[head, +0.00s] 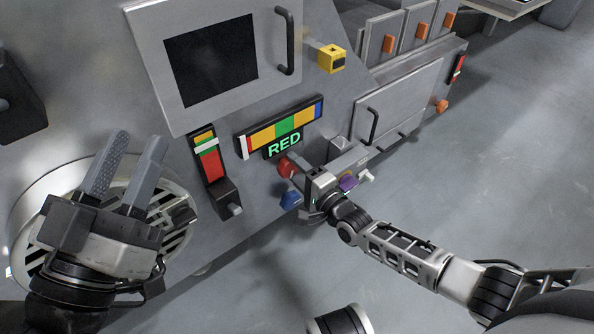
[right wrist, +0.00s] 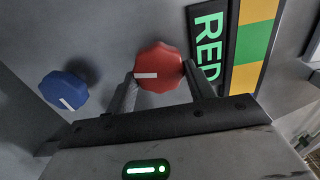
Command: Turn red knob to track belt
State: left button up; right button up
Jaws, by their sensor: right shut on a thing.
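The red knob (head: 287,166) sits on the grey machine panel, just under the green "RED" sign (head: 284,144). My right gripper (head: 297,172) reaches it from the lower right. In the right wrist view the red knob (right wrist: 160,67) lies between the two fingers of my right gripper (right wrist: 160,82), which is shut on it. The knob's white pointer line points left in that view. Above the sign runs a coloured bar (head: 285,128) with white, yellow, green and blue parts. My left gripper (head: 138,142) is open and empty, in front of the panel at the left.
A blue knob (head: 290,200) is just below the red one and shows beside my right gripper in the wrist view (right wrist: 64,91). A purple knob (head: 348,182) is close to my right wrist. A lever (head: 235,209) and a round vent (head: 28,229) are further left.

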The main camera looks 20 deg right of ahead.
jog(key=o, duration=1)
jog(key=shift+c, duration=0.2)
pick_arm(q)
jog(key=shift+a, duration=0.1)
pick_arm(e)
jog(key=shift+s, duration=0.15)
pick_arm(q)
notch_tip(320, 180, down, 7)
jog(key=s+n+g+y+p, duration=0.2)
jog(key=n+g+y+p, duration=0.1)
jog(key=n+g+p, duration=0.1)
jog(key=shift+d+p, duration=0.4)
jog(key=shift+p, duration=0.15)
pick_arm(e)
jog(key=v, duration=1.5)
jog(key=shift+s+d, duration=0.2)
jog(key=shift+s, duration=0.1)
pick_arm(q)
jog(key=shift+s, duration=0.1)
